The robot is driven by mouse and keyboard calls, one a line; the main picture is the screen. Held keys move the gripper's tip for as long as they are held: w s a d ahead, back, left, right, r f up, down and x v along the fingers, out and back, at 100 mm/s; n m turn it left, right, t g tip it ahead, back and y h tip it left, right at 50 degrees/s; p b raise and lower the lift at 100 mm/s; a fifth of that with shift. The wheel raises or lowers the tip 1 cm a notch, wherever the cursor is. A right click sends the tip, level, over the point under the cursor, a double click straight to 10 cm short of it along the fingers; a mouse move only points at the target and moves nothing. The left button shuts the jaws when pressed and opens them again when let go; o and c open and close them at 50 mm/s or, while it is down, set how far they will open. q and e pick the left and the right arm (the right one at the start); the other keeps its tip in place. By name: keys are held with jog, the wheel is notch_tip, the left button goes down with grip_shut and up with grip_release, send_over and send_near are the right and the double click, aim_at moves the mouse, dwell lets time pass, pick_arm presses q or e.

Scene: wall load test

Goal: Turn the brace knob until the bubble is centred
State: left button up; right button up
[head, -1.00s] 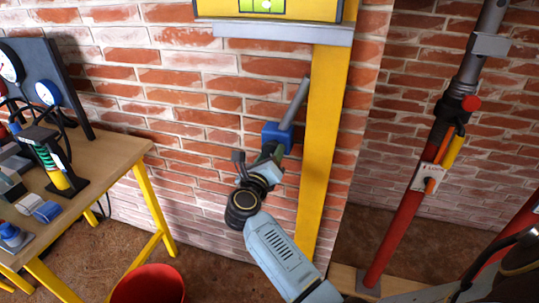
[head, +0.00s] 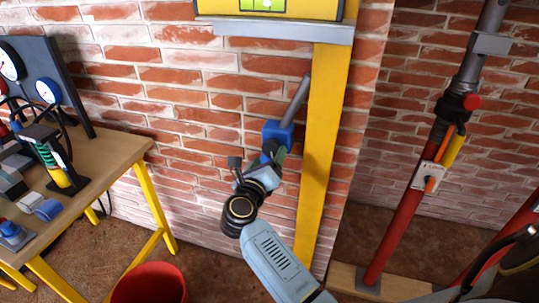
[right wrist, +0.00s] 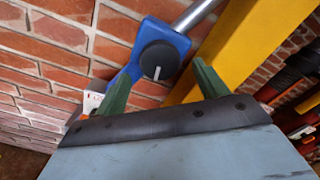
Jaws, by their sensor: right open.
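The brace knob (right wrist: 159,59) is a round black dial with a white pointer line, on a blue housing (right wrist: 152,36). In the right wrist view the line points down. In the head view the housing (head: 278,131) sits beside the yellow post, with a grey rod rising from it. My right gripper (right wrist: 165,66) is open, its green fingers on either side of the knob in the picture, with visible gaps. In the head view the gripper (head: 272,150) is just below the housing. The yellow level (head: 315,8) is cut off at the top; its green vial (head: 262,4) shows only partly, so the bubble's position is unclear. My left gripper is out of view.
The yellow post (head: 325,140) stands right of the knob, close to my gripper. The brick wall is behind. A workbench (head: 105,165) with gauges is at left, a red bucket (head: 150,283) on the floor, and a red slanted prop (head: 400,220) at right.

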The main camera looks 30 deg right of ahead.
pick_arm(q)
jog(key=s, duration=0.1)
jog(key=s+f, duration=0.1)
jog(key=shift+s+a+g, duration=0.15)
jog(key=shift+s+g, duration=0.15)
pick_arm(e)
jog(key=v, duration=1.1)
